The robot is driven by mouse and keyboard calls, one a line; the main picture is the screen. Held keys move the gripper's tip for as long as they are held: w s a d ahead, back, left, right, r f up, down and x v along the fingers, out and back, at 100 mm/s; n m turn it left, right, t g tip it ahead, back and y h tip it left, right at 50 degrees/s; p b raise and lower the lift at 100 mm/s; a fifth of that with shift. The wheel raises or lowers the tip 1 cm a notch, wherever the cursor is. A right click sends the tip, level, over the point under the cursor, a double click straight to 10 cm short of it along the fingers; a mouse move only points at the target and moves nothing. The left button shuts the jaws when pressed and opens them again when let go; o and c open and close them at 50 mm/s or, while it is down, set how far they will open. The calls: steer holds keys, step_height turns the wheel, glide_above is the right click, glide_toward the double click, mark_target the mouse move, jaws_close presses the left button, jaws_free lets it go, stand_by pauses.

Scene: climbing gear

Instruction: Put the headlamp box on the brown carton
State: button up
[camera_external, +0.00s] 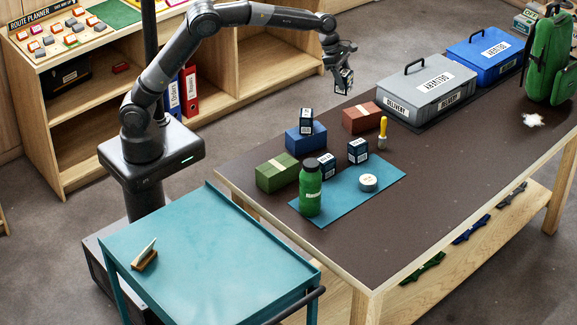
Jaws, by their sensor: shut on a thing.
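My gripper (345,73) is shut on a small dark box with a pale label, the headlamp box (344,83). It holds the box in the air near the table's far edge, above and left of the brown carton in the picture. The brown carton (358,120) is reddish-brown with a pale strip across its top. It lies on the dark table, and its top looks bare. My gripper's fingers are small here and partly cover the held box.
A similar dark box (306,119) stands on a blue carton (299,139). Two more (358,151) stand near a green bottle (311,190) and a green carton (277,173). A yellow-handled tool (383,130) stands right of the brown carton. A grey case (427,88) lies beyond.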

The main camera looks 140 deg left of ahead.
step_height(320, 180, down, 4)
steer(key=shift+a+r, duration=0.1)
steer(key=shift+r, duration=0.1)
glide_toward(353, 113)
steer(key=shift+w+a+r, duration=0.1)
steer(key=shift+w+a, duration=0.05)
steer(key=shift+w, duration=0.3)
steer(key=shift+w+a+r, duration=0.1)
steer(key=shift+w+r, duration=0.05)
steer(key=shift+w, duration=0.3)
steer(key=shift+f, duration=2.05)
steer(key=shift+f, duration=0.15)
steer(key=o, duration=1)
